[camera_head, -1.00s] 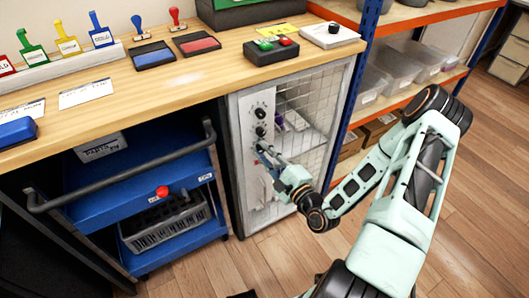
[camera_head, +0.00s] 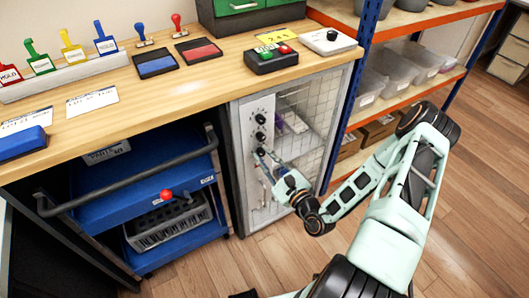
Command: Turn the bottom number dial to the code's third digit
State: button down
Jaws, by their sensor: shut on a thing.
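The locked cabinet (camera_head: 236,165) under the bench has a column of black number dials on its light panel. The top dial (camera_head: 260,118) and the middle dial (camera_head: 260,136) are uncovered. My gripper (camera_head: 263,153) is at the bottom dial (camera_head: 261,152), its fingers shut on it from the front right. The fingers partly hide this dial, and I cannot read its setting. A yellow note (camera_head: 275,38) with dark digits lies on the bench top above the cabinet. The digits are too small to read surely.
The cabinet's mesh door (camera_head: 304,140) is beside the dial panel. A blue cart (camera_head: 85,187) stands left under the bench. An orange-and-blue shelf (camera_head: 380,118) with bins stands right, behind my arm. A button box (camera_head: 270,60) sits on the bench. Wooden floor in front is clear.

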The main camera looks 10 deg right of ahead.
jog(key=m+p, duration=0.1)
jog(key=m, duration=0.2)
jog(key=m+p, duration=0.2)
jog(key=m, duration=0.1)
jog(key=shift+m+t+h, duration=0.3)
jog(key=shift+m, duration=0.1)
jog(key=m+p, duration=0.2)
jog(key=m, duration=0.4)
jog(key=shift+m, duration=0.3)
jog(key=m+p, duration=0.1)
jog(key=m, duration=0.5)
jog(key=shift+m+h+p, duration=0.35)
jog(key=shift+m+h, duration=0.05)
jog(key=m+p, duration=0.1)
jog(key=m, duration=0.6)
jog(key=shift+a, duration=0.1)
jog(key=c, duration=1.7)
grip_release()
jog(key=shift+c, duration=0.2)
